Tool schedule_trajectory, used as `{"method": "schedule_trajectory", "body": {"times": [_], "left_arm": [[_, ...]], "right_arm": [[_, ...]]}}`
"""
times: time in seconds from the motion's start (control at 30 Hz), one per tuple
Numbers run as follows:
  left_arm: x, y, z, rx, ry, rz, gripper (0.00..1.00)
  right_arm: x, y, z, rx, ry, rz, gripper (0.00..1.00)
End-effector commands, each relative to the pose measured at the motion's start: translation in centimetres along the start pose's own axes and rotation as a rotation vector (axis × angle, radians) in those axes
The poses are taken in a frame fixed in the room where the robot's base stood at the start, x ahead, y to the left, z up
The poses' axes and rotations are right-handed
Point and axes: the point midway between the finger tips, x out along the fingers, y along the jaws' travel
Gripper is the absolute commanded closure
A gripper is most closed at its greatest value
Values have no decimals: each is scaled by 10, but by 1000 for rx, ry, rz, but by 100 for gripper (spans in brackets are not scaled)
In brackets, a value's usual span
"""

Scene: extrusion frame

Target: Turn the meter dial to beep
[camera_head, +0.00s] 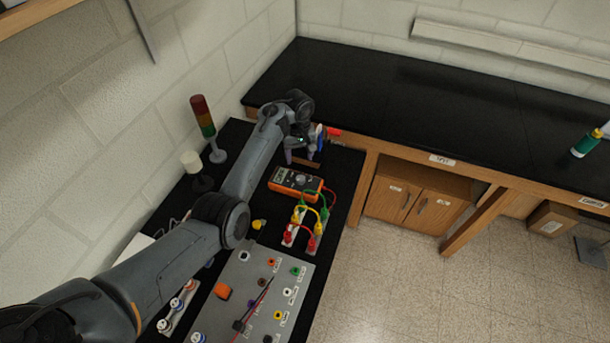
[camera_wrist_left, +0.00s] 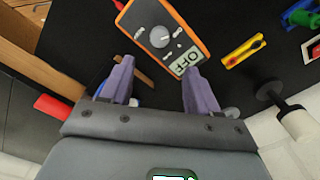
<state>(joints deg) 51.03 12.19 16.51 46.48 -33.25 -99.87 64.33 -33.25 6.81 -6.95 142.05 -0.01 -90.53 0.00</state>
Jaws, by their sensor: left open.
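The orange multimeter (camera_head: 281,186) lies on the black bench top, and in the left wrist view (camera_wrist_left: 198,46) it is just beyond my fingertips. Its round grey dial (camera_wrist_left: 159,37) faces up in the middle of the body. The display (camera_wrist_left: 187,61) reads OFF. My left gripper (camera_head: 301,157) is open, with its purple fingers apart and nothing between them. It hovers behind the meter in the head view. In the left wrist view the fingers (camera_wrist_left: 158,68) point toward the meter without visibly touching it. My right gripper is not in view.
Red, yellow and green leads (camera_head: 325,213) lie beside the meter. A grey panel with sockets (camera_head: 235,305) is in front. A signal tower (camera_head: 205,118) and a white-topped post (camera_head: 191,162) stand to the left. A small brown strip (camera_wrist_left: 142,70) lies near one finger.

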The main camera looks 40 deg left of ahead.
Motion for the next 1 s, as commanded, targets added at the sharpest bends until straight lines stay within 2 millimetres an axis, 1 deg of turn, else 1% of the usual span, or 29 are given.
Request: {"method": "schedule_trajectory", "body": {"times": [0.17, 0.4, 0.6, 0.8, 1.0], "left_arm": [[19, -1, 0, -2, -3, -3, 39], [60, -1, 0, -1, -3, -3, 39], [88, 0, 0, -1, -2, -2, 39], [102, 0, 0, -1, -1, -1, 39], [104, 0, 0, -2, 0, 0, 39]], "right_arm": [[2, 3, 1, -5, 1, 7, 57], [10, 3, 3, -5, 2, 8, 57], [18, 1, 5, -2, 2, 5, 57], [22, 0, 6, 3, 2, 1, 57], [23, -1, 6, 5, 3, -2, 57]]}}
